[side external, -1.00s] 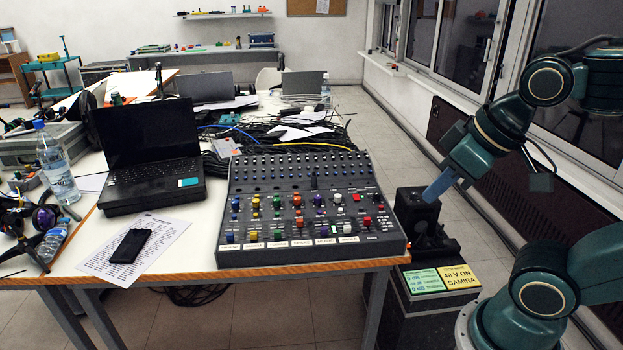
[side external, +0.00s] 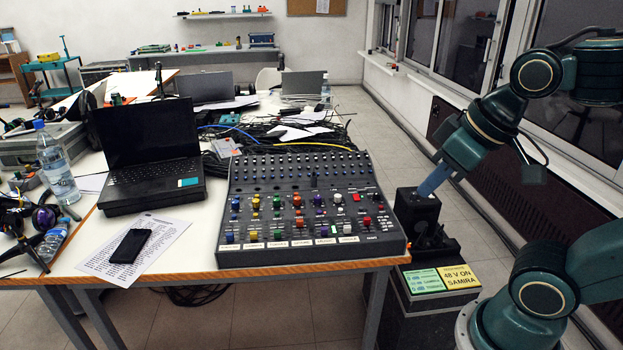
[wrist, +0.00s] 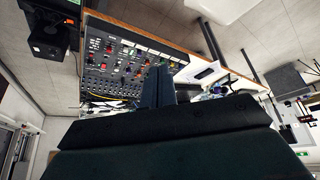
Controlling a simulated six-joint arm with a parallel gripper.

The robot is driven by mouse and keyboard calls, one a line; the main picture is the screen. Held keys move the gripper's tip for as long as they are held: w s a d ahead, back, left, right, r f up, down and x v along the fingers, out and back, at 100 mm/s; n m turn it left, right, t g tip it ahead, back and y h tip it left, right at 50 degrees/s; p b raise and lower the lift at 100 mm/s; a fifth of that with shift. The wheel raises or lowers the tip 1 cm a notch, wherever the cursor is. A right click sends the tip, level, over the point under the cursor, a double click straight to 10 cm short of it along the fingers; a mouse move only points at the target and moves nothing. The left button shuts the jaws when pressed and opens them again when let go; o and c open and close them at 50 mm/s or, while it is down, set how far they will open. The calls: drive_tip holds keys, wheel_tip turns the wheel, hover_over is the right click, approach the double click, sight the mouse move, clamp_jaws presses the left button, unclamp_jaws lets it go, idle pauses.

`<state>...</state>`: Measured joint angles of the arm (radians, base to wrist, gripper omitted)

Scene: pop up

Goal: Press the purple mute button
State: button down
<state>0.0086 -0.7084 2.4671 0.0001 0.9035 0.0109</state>
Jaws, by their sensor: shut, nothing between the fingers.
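The dark mixing console (side external: 226,247) lies on the white table, with coloured knobs and buttons in columns. The purple column has a purple knob (side external: 319,201) and a small purple button (side external: 324,231) near the front, above a white label. My gripper (side external: 421,193) is to the right of the console, beyond its right edge and apart from it. Its blue fingers are together, empty, pointing down and left. In the wrist view, my gripper (wrist: 158,70) shows its closed fingers in front of the console (wrist: 97,67), covering part of it; the purple button cannot be made out there.
A black box (side external: 417,208) stands below my gripper, with green and yellow labels (side external: 458,277) in front. A laptop (side external: 150,160), a phone (side external: 130,246) on a printed sheet (side external: 165,246) and a bottle (side external: 57,165) occupy the table's left. Cables (side external: 290,130) lie behind the console.

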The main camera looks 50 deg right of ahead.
drive_tip(key=w+d+r+m+g, duration=0.2)
drive_tip(key=w+d+m, duration=0.1)
drive_tip(key=w, duration=1)
drive_tip(key=m+g, duration=0.3)
drive_tip(key=m, duration=0.3)
hover_over(320, 211)
wheel_tip(320, 211, down, 24)
drive_tip(key=shift+a+f, duration=0.1)
drive_tip(key=shift+f, duration=0.15)
drive_tip(key=shift+f, duration=3.9)
drive_tip(key=shift+f, duration=0.2)
